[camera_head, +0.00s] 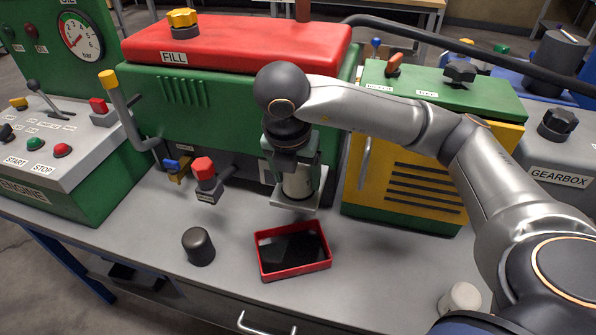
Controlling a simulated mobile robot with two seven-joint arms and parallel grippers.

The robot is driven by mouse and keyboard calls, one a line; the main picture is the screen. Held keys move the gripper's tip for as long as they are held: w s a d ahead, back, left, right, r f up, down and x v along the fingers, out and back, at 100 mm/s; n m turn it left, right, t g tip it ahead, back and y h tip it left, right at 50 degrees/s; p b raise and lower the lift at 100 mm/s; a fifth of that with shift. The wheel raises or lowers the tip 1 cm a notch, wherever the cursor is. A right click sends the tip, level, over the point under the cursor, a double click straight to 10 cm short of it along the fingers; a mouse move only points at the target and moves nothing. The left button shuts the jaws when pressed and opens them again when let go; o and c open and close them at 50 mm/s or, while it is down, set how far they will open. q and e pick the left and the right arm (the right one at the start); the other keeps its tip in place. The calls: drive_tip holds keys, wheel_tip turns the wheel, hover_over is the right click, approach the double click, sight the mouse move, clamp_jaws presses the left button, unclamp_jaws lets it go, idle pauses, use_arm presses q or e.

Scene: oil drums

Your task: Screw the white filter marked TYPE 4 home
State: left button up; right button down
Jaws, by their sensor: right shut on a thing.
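My right gripper (296,172) reaches down in front of the green engine block with the red lid and is shut on a white filter (298,186). The filter stands upright, its upper part hidden between the fingers. Just below it is a pale square plate (296,204); I cannot tell whether the filter touches it or how far it is screwed in. No TYPE 4 marking can be read. My left gripper is not in view.
A red tray (293,273) with a dark inside lies on the bench in front. A dark cylinder (198,246) stands to its left, and a pale cylinder (460,299) stands at the lower right. Red-handled (204,171) and blue-handled valves sit left of the gripper. A green and yellow box (405,186) stands close on the right.

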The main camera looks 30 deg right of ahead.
drive_tip(key=shift+w+a+f+m+p, duration=0.2)
drive_tip(key=shift+w+m+p, duration=0.25)
drive_tip(key=shift+m, duration=0.45)
drive_tip(key=shift+r+m+g+p, duration=0.3)
drive_tip(key=shift+m+p, duration=0.4)
drive_tip(key=shift+p, duration=0.2)
drive_tip(key=shift+m+h+p, duration=0.3)
drive_tip(key=shift+m+p, duration=0.05)
drive_tip(key=shift+m, duration=0.15)
drive_tip(key=shift+f+m+g, duration=0.3)
drive_tip(key=shift+m, duration=0.2)
drive_tip(key=shift+c, duration=2)
unclamp_jaws()
drive_tip(key=shift+o, duration=1.4)
drive_tip(key=shift+w+f, duration=0.2)
drive_tip(key=shift+w, duration=0.1)
drive_tip(key=shift+o, duration=0.6)
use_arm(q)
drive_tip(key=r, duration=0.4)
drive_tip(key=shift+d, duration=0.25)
use_arm(e)
drive_tip(key=shift+s+r, duration=0.1)
